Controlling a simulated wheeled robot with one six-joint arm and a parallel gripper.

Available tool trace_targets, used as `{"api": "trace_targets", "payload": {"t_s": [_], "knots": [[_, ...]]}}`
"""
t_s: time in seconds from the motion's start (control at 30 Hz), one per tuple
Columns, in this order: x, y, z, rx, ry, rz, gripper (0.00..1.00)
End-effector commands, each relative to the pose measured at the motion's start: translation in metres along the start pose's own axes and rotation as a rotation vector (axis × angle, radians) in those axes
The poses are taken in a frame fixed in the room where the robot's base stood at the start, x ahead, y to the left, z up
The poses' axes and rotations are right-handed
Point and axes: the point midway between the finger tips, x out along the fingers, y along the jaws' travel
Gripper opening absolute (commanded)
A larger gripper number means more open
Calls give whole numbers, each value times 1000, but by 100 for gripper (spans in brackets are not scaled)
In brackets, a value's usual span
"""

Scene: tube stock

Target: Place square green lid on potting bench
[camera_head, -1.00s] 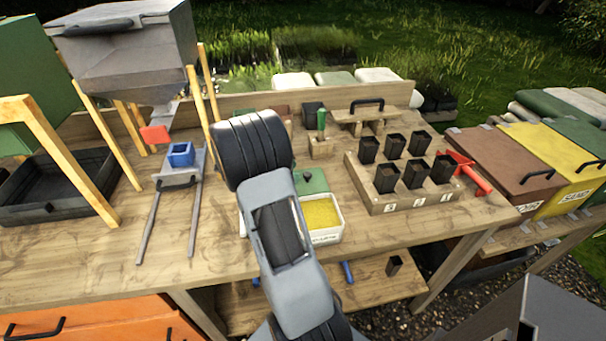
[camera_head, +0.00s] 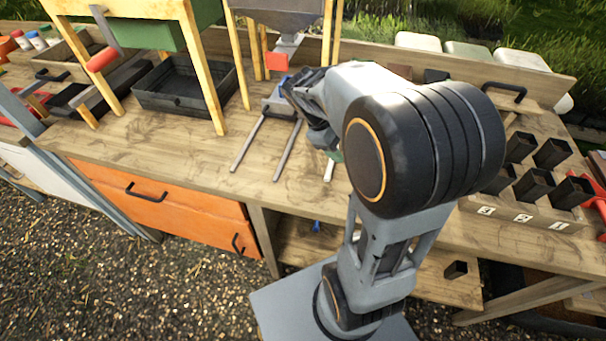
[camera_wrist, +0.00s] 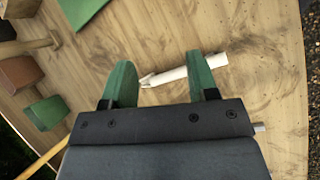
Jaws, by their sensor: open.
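A flat green piece with a straight edge (camera_wrist: 84,10) lies on the bench at the top of the wrist view, cut off by the frame; it may be the square green lid, but I cannot tell for sure. The potting bench (camera_head: 185,150) has a wooden top. My gripper (camera_wrist: 160,72) has green fingers, spread apart with nothing held between them. A white rod-like thing (camera_wrist: 190,72) lies on the bench beyond and below the fingertips. In the head view my arm hides the middle of the bench, and the fingers barely show.
A black tray (camera_head: 185,95) stands under a wooden frame at the left. Two metal rails (camera_head: 250,143) lie on the bench. A block of black pots (camera_head: 525,205) stands at the right. Brown and green blocks (camera_wrist: 45,112) are left of my fingers. Bare wood surrounds the rod.

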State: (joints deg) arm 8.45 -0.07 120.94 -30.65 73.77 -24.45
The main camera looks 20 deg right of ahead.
Motion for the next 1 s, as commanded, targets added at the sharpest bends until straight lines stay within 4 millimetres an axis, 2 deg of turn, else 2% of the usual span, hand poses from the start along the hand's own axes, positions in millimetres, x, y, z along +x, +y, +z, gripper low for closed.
{"api": "trace_targets", "payload": {"t_s": [0.03,0.1,0.2,0.3,0.4,0.6,0.87,1.0], "knots": [[-10,-22,1,71,109,-21,54],[-19,-49,-1,174,242,-70,54],[-31,-82,-3,304,404,-148,54],[-40,-106,-5,408,524,-225,54],[-46,-122,-5,480,603,-285,54],[-51,-134,-6,541,663,-341,54],[-52,-134,-6,543,664,-343,54],[-63,-131,0,542,669,-340,54]]}}
